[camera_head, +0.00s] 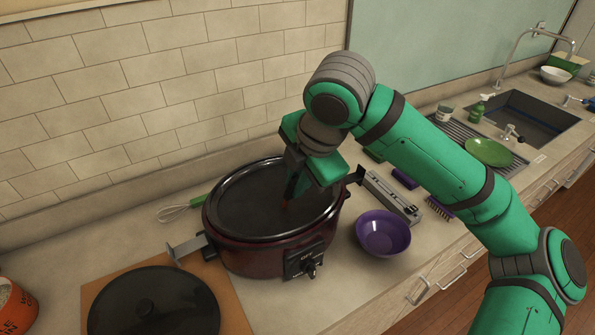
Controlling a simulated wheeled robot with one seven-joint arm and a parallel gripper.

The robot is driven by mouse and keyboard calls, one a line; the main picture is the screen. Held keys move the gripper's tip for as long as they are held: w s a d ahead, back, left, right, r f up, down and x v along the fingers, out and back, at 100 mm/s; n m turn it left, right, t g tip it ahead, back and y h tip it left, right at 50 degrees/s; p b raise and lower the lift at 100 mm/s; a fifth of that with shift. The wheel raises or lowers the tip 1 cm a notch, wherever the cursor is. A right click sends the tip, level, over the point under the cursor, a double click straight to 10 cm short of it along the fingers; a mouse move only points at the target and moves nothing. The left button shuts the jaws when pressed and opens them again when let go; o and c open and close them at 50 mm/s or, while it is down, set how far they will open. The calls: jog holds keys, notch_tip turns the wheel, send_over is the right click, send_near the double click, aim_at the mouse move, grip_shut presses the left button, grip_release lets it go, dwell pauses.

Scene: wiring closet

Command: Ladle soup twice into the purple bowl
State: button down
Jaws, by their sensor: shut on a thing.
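The purple bowl (383,233) stands upright on the counter, just right of the slow cooker; its visible inside looks empty. The dark red slow cooker (262,256) is uncovered, and a dark surface, seemingly the soup, shows inside its rim. My gripper (292,188) is over the right part of the cooker, pointing down into its opening. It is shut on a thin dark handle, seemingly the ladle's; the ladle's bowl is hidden.
The black lid (154,302) lies on a wooden board (240,318) at front left. A green-handled whisk (178,211) lies behind the cooker's left side. The sink (528,120) is at far right.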

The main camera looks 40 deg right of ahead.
notch_tip(320, 180, down, 7)
jog(key=shift+f, duration=0.2)
dwell(0.6)
dwell(1.3)
jog(key=shift+s+d+r, duration=0.1)
jog(key=shift+r, duration=4.35)
jog(key=shift+d+r, duration=0.1)
jog(key=shift+r, duration=5.2)
